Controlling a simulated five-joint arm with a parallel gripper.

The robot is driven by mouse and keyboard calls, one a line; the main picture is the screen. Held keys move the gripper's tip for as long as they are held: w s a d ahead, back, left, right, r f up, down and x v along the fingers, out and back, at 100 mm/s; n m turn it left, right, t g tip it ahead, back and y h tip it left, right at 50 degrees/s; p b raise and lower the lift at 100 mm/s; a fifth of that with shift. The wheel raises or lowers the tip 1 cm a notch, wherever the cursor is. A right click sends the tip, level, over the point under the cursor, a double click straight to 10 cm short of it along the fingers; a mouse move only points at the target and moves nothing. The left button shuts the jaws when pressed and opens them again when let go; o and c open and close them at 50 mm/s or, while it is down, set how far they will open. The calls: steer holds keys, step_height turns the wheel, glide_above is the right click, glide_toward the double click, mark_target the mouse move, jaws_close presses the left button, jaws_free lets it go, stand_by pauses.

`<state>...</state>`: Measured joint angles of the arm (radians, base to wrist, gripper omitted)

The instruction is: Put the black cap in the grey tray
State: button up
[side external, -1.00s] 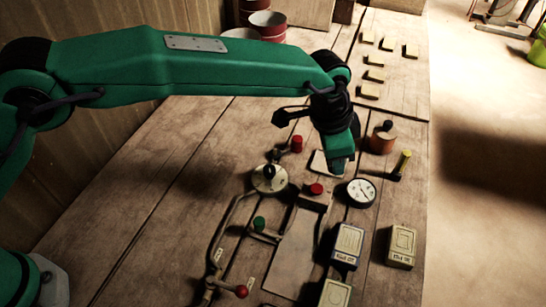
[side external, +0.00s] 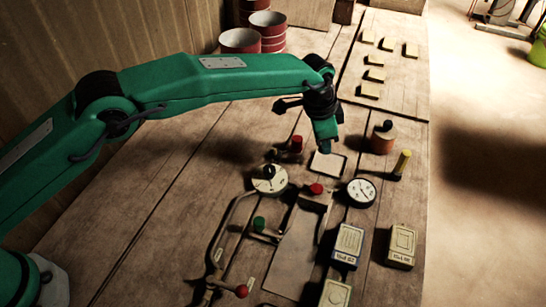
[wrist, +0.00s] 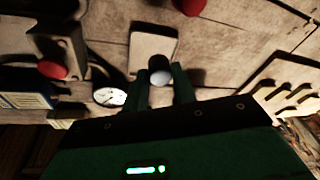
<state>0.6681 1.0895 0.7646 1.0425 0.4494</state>
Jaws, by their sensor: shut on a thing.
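My gripper (side external: 326,148) points down near the far edge of the small pale grey tray (side external: 328,168), above the table. In the wrist view, my gripper (wrist: 160,76) is shut on the black cap (wrist: 160,63), a small round piece with a pale end facing the camera. The cap is between the two fingertips and overlaps the near edge of the tray (wrist: 153,40) in that view. In the side external view the cap cannot be told apart from the dark fingertips. I cannot tell how high the cap is above the tray.
A dial gauge (side external: 361,192), a yellow-topped post (side external: 402,163) and an orange cylinder with a black knob (side external: 382,143) stand right of the tray. A red knob (side external: 316,189) is in front. A round dial (side external: 269,179) and piping lie left. Boxes (side external: 348,242) are nearer.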

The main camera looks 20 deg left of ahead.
steer(key=shift+f, duration=2)
steer(key=o, duration=1)
steer(key=shift+f, duration=0.1)
steer(key=v, duration=1.2)
